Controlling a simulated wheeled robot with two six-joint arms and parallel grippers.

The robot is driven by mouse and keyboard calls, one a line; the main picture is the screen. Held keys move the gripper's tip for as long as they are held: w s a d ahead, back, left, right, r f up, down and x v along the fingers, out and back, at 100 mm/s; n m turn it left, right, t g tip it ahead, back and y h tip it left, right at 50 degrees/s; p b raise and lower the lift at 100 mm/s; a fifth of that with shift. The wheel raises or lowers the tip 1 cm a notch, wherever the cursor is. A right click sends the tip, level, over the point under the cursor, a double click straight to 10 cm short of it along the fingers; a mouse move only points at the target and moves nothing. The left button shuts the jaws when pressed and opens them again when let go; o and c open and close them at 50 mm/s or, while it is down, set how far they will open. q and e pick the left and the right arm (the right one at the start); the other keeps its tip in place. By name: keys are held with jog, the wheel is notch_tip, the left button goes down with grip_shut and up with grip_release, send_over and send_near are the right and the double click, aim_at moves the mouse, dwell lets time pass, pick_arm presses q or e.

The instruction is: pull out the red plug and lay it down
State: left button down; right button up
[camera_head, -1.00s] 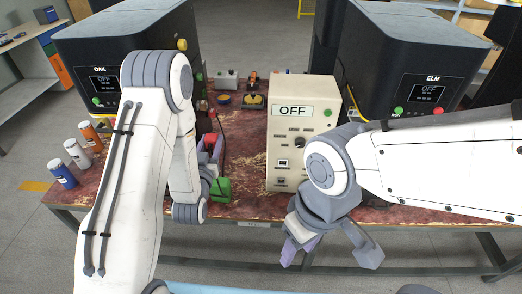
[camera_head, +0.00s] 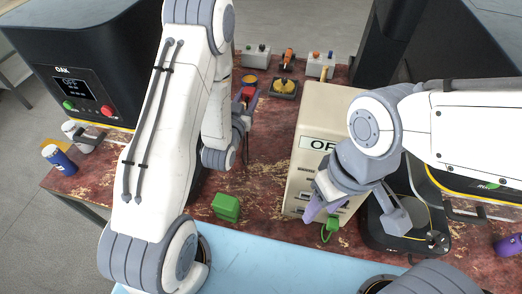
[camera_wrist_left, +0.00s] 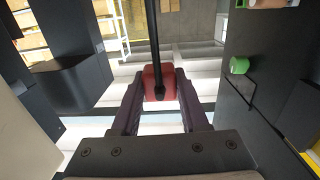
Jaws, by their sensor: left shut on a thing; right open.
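The red plug (camera_head: 248,93) is between the fingers of my left gripper (camera_head: 243,107), over the left part of the worn red bench (camera_head: 265,190). In the left wrist view the red plug (camera_wrist_left: 155,82) sits between both fingertips, its black cable running up the picture. No socket touches it there. My forearm partly covers it in the head view. My right gripper (camera_head: 356,214) is open in front of the cream box (camera_head: 335,103), whose display reads OFF and is partly hidden.
A green block (camera_head: 226,207) lies on the bench's front part. A green plug-like piece (camera_head: 330,230) is by the cream box. The black OAK machine (camera_head: 85,75) stands left, with a blue can (camera_head: 60,160) nearby. A yellow-topped tool (camera_head: 284,87) sits behind. Bench between green block and cream box is bare.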

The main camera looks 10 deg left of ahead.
pick_arm(q)
jog(key=w+d+f+m+g+h+b, duration=0.2)
jog(key=d+f+h+b, duration=0.15)
jog(key=f, duration=0.25)
jog(key=m+g+h+b, duration=0.4)
jog(key=m+g+b, duration=0.55)
jog(key=b, duration=0.25)
send_over(257, 178)
notch_tip(257, 178, down, 19)
jog(key=shift+n+g, duration=0.25)
jog(key=shift+g, duration=0.2)
notch_tip(257, 178, down, 7)
jog(key=b, duration=0.8)
jog(key=shift+r, duration=0.15)
jog(key=shift+c, duration=1.7)
grip_release()
